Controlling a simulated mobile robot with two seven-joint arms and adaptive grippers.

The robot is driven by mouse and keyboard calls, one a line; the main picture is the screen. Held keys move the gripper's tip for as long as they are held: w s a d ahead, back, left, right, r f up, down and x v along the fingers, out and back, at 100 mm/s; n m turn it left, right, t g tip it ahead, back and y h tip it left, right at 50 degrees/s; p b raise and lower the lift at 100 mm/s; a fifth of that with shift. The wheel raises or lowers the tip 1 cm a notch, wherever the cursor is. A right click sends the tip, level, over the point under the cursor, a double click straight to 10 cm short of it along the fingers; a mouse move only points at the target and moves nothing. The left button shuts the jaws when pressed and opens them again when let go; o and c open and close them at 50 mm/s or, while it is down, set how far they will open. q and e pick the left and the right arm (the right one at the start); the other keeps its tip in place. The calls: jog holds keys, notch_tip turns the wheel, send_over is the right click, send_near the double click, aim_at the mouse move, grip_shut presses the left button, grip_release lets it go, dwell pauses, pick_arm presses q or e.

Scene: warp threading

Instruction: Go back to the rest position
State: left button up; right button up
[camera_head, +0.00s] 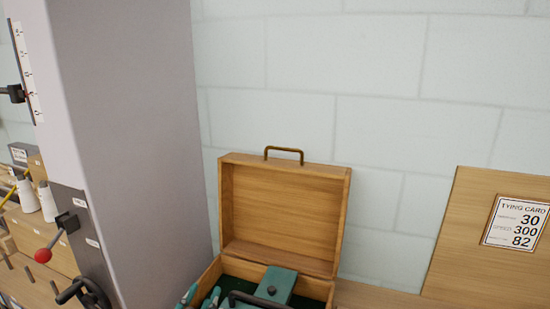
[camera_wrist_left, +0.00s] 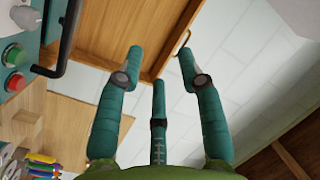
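My left gripper (camera_wrist_left: 160,65) has teal fingers that stand apart with nothing between them. In the head view, the teal finger ends at the bottom edge (camera_head: 201,297) look like its tips, in front of the left side of the wooden case (camera_head: 283,212). The rest of that hand is cut off. The case is open, its lid raised, and a teal device (camera_head: 279,283) with a dark handle sits in it. The device's handle also shows in the left wrist view (camera_wrist_left: 66,40). My right gripper is in neither view.
A tall grey column (camera_head: 130,130) stands left of the case, with a red-knobbed lever (camera_head: 43,255) and a dark handwheel (camera_head: 82,292). White cones (camera_head: 47,202) stand further left. A tying card (camera_head: 516,223) is on a wooden board at right. Colored items (camera_wrist_left: 42,165) lie low in the wrist view.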

pick_arm(q)
jog(key=s+a+f+n+g+y, duration=0.1)
jog(key=s+a+f+n+g, duration=0.15)
jog(key=s+f+g, duration=0.4)
jog(key=s+a+f+n+g+y, duration=0.1)
jog(key=s+a+f+n, duration=0.15)
jog(key=f, duration=0.65)
jog(key=s+a+f+n+g, duration=0.1)
jog(key=s+f+g, duration=0.3)
jog(key=s, duration=0.4)
jog(key=s+f+g, duration=0.3)
jog(key=s+f, duration=0.1)
jog(key=s, duration=0.3)
notch_tip(320, 180, down, 24)
jog(key=s+g, duration=0.1)
jog(key=s, duration=0.1)
jog(key=s+a+f+g, duration=0.1)
jog(key=s+a+f, duration=0.1)
jog(key=s+f, duration=1.1)
jog(key=shift+s+a+m, duration=0.3)
jog(key=shift+s+a, duration=0.1)
jog(key=shift+s, duration=0.65)
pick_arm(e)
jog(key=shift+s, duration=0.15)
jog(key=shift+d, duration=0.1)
